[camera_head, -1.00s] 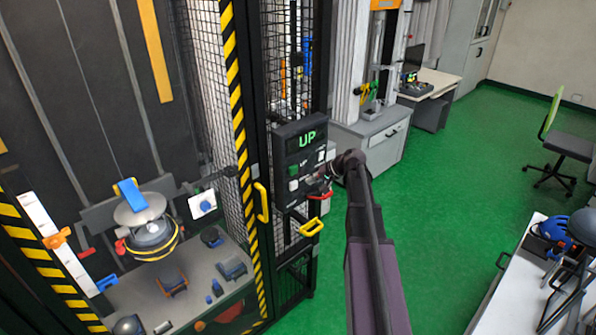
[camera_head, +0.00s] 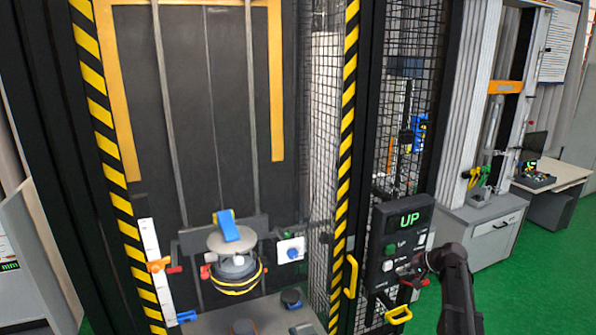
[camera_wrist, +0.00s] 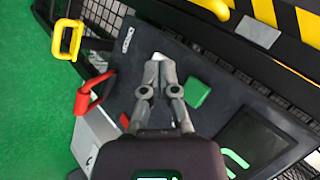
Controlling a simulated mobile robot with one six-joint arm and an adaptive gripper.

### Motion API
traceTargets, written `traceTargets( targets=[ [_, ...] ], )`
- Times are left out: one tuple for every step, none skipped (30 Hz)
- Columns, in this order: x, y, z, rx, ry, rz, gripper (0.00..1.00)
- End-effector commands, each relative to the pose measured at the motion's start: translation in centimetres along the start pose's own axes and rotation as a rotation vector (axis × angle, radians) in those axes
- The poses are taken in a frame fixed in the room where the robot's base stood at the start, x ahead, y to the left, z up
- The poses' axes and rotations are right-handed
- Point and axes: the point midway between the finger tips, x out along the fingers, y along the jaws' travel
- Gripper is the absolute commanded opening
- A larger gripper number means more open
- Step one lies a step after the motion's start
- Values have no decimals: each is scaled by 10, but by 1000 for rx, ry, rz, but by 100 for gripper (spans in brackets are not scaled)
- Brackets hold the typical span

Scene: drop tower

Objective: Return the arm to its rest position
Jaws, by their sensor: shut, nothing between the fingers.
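My gripper (camera_head: 412,268) is at the dark control panel (camera_head: 377,275) on the right of the tower cage. In the wrist view my gripper (camera_wrist: 157,62) is shut and empty, its fingertips together over a pale button on the panel face. I cannot tell whether they touch it. A green button (camera_wrist: 196,92) lies just right of the fingers. The panel's screen (camera_head: 409,219) reads "UP" in green. My arm comes in from the lower right in the head view.
A red lever (camera_wrist: 88,95) and a yellow handle (camera_wrist: 68,38) stick out close to my gripper. A second yellow handle (camera_head: 351,277) is on the cage door. The drop assembly (camera_head: 234,268) hangs inside the cage. Green floor (camera_head: 515,285) is open on the right.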

Motion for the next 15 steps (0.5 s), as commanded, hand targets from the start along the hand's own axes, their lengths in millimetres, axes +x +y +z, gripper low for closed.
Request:
traceTargets(
  targets=[
    [10, 0, 17, -18, -19, 21, 0],
    [15, 0, 26, -30, -31, 36, 0],
    [21, 0, 39, -48, -48, 59, 0],
    [27, 0, 49, -62, -63, 77, 0],
    [32, 0, 60, -77, -78, 97, 0],
    [39, 0, 75, -99, -98, 125, 0],
    [44, 0, 87, -116, -114, 148, 0],
    [49, 1, 99, -134, -130, 172, 0],
    [56, 2, 114, -157, -151, 203, 0],
    [60, 3, 126, -176, -166, 226, 0],
    [64, 4, 138, -193, -181, 250, 0],
    [69, 6, 153, -217, -201, 282, 0],
    [72, 8, 164, -235, -215, 305, 0],
    [75, 9, 175, -253, -229, 329, 0],
    [78, 12, 189, -277, -247, 361, 0]
  ],
)
